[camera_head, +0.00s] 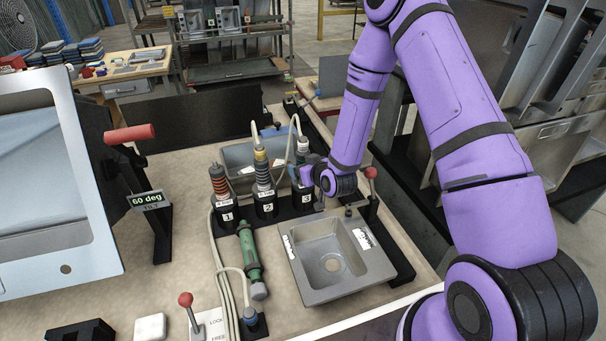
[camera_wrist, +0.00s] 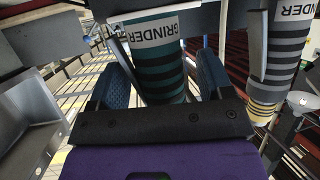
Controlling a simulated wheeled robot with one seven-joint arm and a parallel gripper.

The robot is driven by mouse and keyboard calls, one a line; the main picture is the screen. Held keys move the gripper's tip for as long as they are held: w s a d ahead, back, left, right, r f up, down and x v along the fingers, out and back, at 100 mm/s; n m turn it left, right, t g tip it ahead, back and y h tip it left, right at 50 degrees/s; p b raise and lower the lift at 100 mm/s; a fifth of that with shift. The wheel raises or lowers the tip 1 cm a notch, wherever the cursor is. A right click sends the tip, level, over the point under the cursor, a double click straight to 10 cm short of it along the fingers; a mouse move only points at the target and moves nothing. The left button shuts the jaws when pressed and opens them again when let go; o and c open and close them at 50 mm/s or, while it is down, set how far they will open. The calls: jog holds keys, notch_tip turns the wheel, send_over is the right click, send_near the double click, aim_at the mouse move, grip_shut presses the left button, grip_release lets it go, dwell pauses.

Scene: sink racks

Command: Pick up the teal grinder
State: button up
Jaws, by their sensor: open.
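The teal grinder is a dark teal cylinder with black ribs and a white GRINDER label in the wrist view (camera_wrist: 158,68). In the head view the grinder (camera_head: 302,147) stands upright at holder 3, its lower body mostly hidden by my gripper. My gripper is open, and in the wrist view (camera_wrist: 163,85) its two blue-grey fingers lie either side of the grinder's body. I cannot tell whether either finger touches it. In the head view my gripper (camera_head: 312,172) reaches in from the right at holder 3.
A yellow-ringed grinder (camera_head: 262,170) stands close by at holder 2, and an orange-ribbed tool (camera_head: 219,182) at holder 1. A green tool (camera_head: 250,250) lies in front. A grey sink (camera_head: 300,262) sits below my gripper. Hoses rise from the tool tops.

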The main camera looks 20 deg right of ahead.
aim_at(304, 139)
jog(key=shift+w+a+f, duration=0.1)
jog(key=shift+w+f, duration=0.1)
jog(key=shift+w, duration=0.15)
jog(key=shift+r, duration=0.1)
jog(key=c, duration=1.3)
jog(key=shift+o, duration=0.2)
jog(key=shift+r, duration=0.1)
notch_tip(304, 139, up, 10)
jog(key=shift+f, duration=0.1)
